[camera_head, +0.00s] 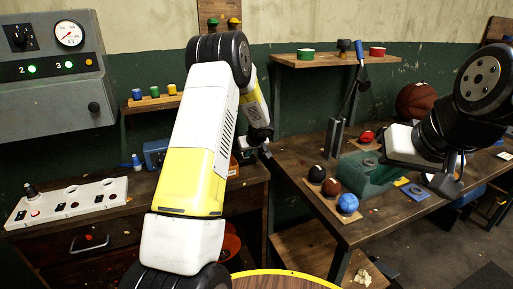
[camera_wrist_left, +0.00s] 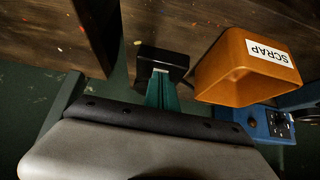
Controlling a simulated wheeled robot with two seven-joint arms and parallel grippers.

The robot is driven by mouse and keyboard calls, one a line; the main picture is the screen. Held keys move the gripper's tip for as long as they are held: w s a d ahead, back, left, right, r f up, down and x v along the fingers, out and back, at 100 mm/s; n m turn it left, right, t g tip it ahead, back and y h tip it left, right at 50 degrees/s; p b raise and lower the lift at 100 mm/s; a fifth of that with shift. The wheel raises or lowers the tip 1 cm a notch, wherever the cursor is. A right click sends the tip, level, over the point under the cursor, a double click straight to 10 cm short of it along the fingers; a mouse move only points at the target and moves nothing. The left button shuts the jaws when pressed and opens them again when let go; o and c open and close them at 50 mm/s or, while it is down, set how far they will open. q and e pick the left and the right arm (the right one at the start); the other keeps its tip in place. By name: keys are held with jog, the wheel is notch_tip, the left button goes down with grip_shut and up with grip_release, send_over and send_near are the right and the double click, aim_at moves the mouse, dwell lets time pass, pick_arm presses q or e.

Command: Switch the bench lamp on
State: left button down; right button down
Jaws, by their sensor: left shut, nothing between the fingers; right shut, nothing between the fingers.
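I cannot make out the bench lamp or its switch for certain in either view. My left gripper (camera_head: 262,148) is shut and empty, partly hidden behind my raised left arm, by the bench corner in the head view. In the left wrist view a black block (camera_wrist_left: 162,58) with a teal part below it shows near the centre; I cannot tell what it is. My right gripper (camera_head: 447,180) is shut and empty, pointing down over the right bench (camera_head: 300,160).
An orange SCRAP bin (camera_wrist_left: 245,75) and a blue box with a dial (camera_wrist_left: 278,124) are near my left wrist. A white switch panel (camera_head: 70,200) lies on the left bench. A grey control cabinet (camera_head: 50,95) is above. Balls (camera_head: 331,187) and a green fixture (camera_head: 365,175) occupy the right bench.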

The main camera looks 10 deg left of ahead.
pick_arm(q)
jog(key=shift+r, duration=0.2)
jog(key=shift+r, duration=0.7)
jog(key=shift+r, duration=0.1)
jog(key=shift+r, duration=0.3)
notch_tip(320, 180, up, 3)
jog(key=shift+s+r, duration=0.1)
jog(key=s+d+r, duration=0.4)
jog(key=s+r, duration=0.2)
jog(key=shift+s+d, duration=0.3)
jog(key=shift+s, duration=0.05)
